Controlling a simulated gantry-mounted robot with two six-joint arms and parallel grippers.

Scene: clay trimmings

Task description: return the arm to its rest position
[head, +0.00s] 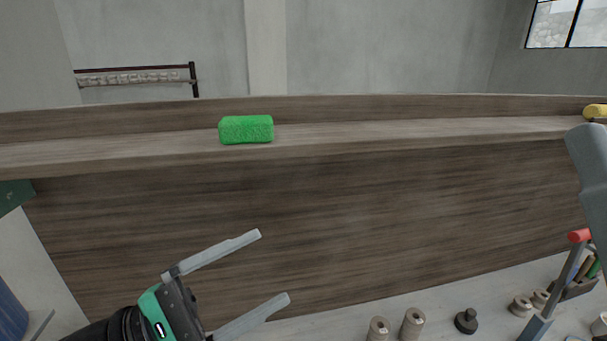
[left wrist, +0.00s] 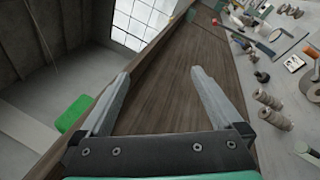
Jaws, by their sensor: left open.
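My left gripper (head: 275,267) is open and empty in the lower left of the head view, in front of the brown wooden panel. Its two grey fingers also show spread apart in the left wrist view (left wrist: 158,85), with nothing between them. A bright green block (head: 246,129) lies on the wooden ledge (head: 400,133) above and beyond the left gripper, apart from it. The block also shows at the left of the left wrist view (left wrist: 72,114).
A light worktop (head: 450,315) runs along the bottom, with beige spools (head: 412,323), a dark knob-like piece (head: 466,320) and a red-ended tool (head: 579,236) towards the right. A yellow item (head: 595,111) lies at the ledge's right end. The space around the left fingers looks clear.

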